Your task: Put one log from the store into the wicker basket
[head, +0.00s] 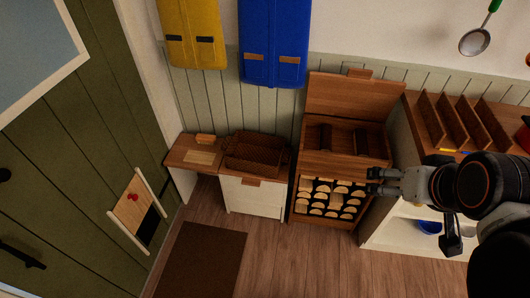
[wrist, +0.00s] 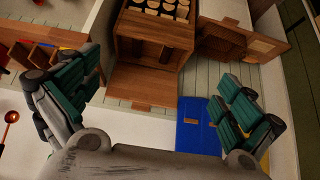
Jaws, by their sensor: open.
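The log store is a wooden cabinet with its lid raised (head: 353,98). Several pale, half-round cut logs (head: 330,197) are stacked in its open lower front. In the wrist view, log ends (wrist: 160,8) show at the top edge. The brown wicker basket (head: 252,152) sits on a white cabinet left of the store. Its inside is too dark to tell what it holds. My gripper (head: 371,181) is open and empty, at the right side of the store's front in the head view. In the wrist view, its fingers (wrist: 160,75) are spread wide with nothing between them.
A shelf unit with wooden dividers (head: 457,121) stands right of the store, close to my arm. A small wooden desk (head: 181,152) is left of the basket. Yellow (head: 193,32) and blue (head: 273,42) panels hang above. The floor in front has a dark mat (head: 202,262).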

